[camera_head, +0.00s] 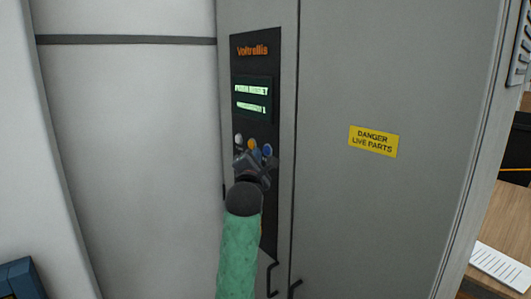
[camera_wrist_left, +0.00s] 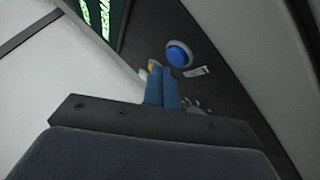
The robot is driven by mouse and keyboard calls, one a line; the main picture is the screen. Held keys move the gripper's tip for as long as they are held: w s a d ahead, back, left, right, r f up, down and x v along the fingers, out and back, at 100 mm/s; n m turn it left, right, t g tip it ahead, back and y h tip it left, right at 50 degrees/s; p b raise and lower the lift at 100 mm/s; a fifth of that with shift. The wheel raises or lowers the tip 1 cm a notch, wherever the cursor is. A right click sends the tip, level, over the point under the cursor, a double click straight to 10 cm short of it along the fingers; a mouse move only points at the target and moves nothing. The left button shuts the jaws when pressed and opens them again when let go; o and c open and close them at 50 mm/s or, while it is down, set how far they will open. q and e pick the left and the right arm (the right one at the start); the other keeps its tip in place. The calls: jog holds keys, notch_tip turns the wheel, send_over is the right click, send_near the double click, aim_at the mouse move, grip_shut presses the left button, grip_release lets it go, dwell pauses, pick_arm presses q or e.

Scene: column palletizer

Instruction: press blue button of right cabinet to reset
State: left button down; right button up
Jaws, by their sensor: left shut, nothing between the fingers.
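The grey cabinet (camera_head: 390,70) has a black control panel (camera_head: 267,60) with a lit green display (camera_head: 251,99). Below the display are a white button (camera_head: 238,139), an orange button (camera_head: 252,145) and the blue button (camera_head: 267,150) at the right of the row. My left gripper (camera_head: 254,158) is shut and empty, in front of the panel just below the buttons. In the left wrist view the closed fingertips (camera_wrist_left: 162,70) appear just below and left of the blue button (camera_wrist_left: 178,54), and partly cover the orange button. Contact with the panel cannot be told. My right gripper is out of view.
A yellow danger label (camera_head: 373,141) is on the cabinet door, right of the panel. Dark handles (camera_head: 272,278) stick out below the panel. A pale wall panel (camera_head: 130,150) stands to the left. A wooden surface (camera_head: 505,225) lies at the far right.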

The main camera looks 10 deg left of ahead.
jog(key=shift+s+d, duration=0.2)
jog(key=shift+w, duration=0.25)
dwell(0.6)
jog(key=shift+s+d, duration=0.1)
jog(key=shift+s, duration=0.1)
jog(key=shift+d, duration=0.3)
pick_arm(q)
jog(key=shift+w+d, duration=0.1)
jog(key=shift+w, duration=0.05)
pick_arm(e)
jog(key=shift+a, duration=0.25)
pick_arm(q)
jog(key=shift+w+d, duration=0.15)
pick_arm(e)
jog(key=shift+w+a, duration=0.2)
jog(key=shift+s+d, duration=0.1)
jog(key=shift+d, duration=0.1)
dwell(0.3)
